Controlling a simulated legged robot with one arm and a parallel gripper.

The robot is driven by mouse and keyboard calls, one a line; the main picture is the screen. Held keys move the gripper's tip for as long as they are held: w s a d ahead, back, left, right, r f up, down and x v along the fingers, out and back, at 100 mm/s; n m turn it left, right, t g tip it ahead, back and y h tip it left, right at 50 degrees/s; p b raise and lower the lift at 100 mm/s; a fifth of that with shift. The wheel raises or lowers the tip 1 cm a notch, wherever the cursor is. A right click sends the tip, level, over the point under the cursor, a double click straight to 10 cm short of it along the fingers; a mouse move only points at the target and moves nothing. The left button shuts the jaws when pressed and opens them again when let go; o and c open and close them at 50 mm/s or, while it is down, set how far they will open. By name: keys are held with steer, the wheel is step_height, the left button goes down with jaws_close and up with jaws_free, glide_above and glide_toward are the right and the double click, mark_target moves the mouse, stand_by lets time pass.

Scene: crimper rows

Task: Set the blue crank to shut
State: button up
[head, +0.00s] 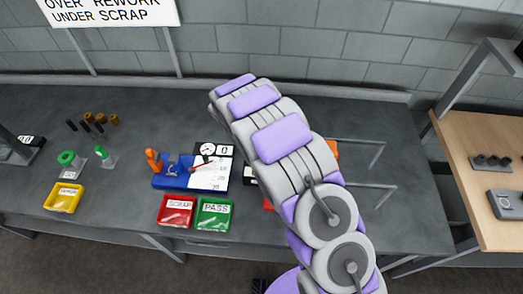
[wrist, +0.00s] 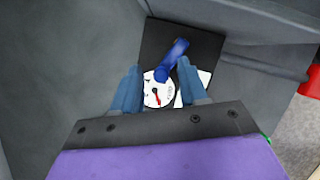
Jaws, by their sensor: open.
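The blue crank (wrist: 178,48) shows in the wrist view as a short blue bar, set on a black plate (wrist: 205,42). Its lower end lies between my fingers in the picture, above a round white dial (wrist: 152,97) with a red needle. My gripper (wrist: 159,66) is open, one finger on each side of the crank's lower end. I cannot tell whether either finger touches it. In the head view my arm hides the crank and my gripper.
On the grey bench (head: 110,230) stand a blue fixture (head: 172,180) with an orange handle (head: 153,160), a red SCRAP bin (head: 177,211), a green PASS bin (head: 213,214) and a yellow bin (head: 63,198). A wooden table (head: 470,135) is at the right.

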steer(key=shift+a, duration=0.1)
jaws_close()
steer(key=shift+w+m, duration=0.15)
steer(key=shift+m, duration=0.15)
steer(key=shift+w+d+m+g, duration=0.2)
steer(key=shift+w+m+g, duration=0.2)
steer(key=shift+m, duration=0.5)
steer(key=m, duration=0.1)
steer(key=w+d+m+g, duration=0.1)
steer(key=m, duration=0.1)
steer(key=shift+m, duration=0.3)
steer(key=m+g, duration=0.1)
steer(key=d+m, duration=0.1)
steer(key=m, duration=0.1)
steer(key=shift+w+m+g, duration=0.3)
steer(key=shift+w+g, duration=0.1)
steer(key=shift+d+m+g+y, duration=0.25)
steer(key=shift+d+m+g, duration=0.15)
steer(key=shift+m, duration=0.6)
steer(key=shift+d+m+g+y, duration=0.3)
steer(key=shift+d+m, duration=0.1)
steer(key=shift+m, duration=0.6)
